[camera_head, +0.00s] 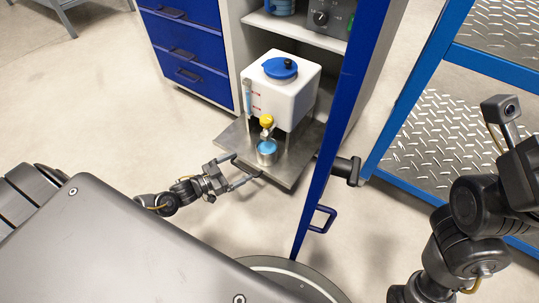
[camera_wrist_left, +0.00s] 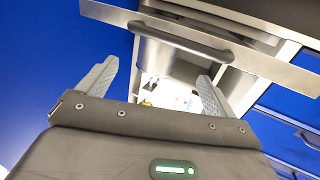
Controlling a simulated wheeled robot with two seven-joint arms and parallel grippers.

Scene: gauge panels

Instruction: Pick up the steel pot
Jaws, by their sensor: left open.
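The steel pot (camera_head: 267,158) stands on a metal tray (camera_head: 230,143), under the yellow tap (camera_head: 267,121) of a white tank (camera_head: 283,97). Blue shows at its mouth. My left gripper (camera_head: 247,166) is open, its fingers pointing at the pot from the lower left, with the pot just beyond the fingertips. In the left wrist view the pot (camera_wrist_left: 160,52) appears as a grey cylinder ahead of and between the two spread fingers (camera_wrist_left: 155,82). My right arm shows at the right, but I cannot make out its fingers.
The tank has a blue cap (camera_head: 280,67) and sits in front of an open cabinet. The blue cabinet door (camera_head: 340,120) stands open just right of the tray. Blue drawers (camera_head: 185,40) are at the left. A blue-framed rack (camera_head: 405,100) is at the right. Floor is clear left of the tray.

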